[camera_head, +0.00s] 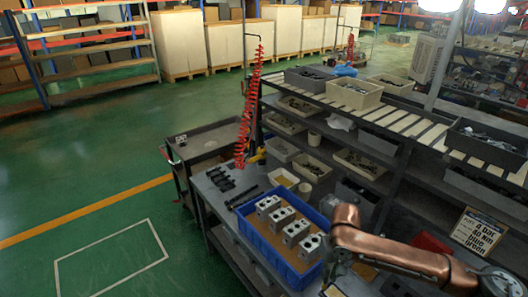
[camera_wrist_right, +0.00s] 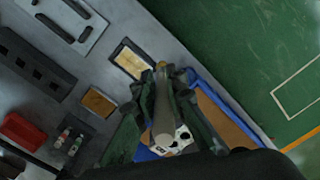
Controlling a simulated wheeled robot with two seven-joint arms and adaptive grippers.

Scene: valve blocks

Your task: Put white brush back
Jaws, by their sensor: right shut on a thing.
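My right gripper (camera_wrist_right: 163,88) is shut on a pale grey-beige cylindrical thing, which looks like the handle of the white brush (camera_wrist_right: 163,112). It points toward the wrist camera between the dark fingers; its bristles cannot be made out. In the head view my right gripper (camera_head: 338,270) is at the bottom, beside the near right end of the blue crate, and the brush cannot be told apart there. My left gripper is not in view.
The blue crate (camera_head: 289,270) holds several pale valve blocks (camera_head: 296,232). In the wrist view, two small yellowish trays (camera_wrist_right: 98,102), a tray with small bottles (camera_wrist_right: 70,142), a red box (camera_wrist_right: 22,130) and a dark rack (camera_wrist_right: 36,62) lie on the grey bench. Shelves with bins stand behind.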

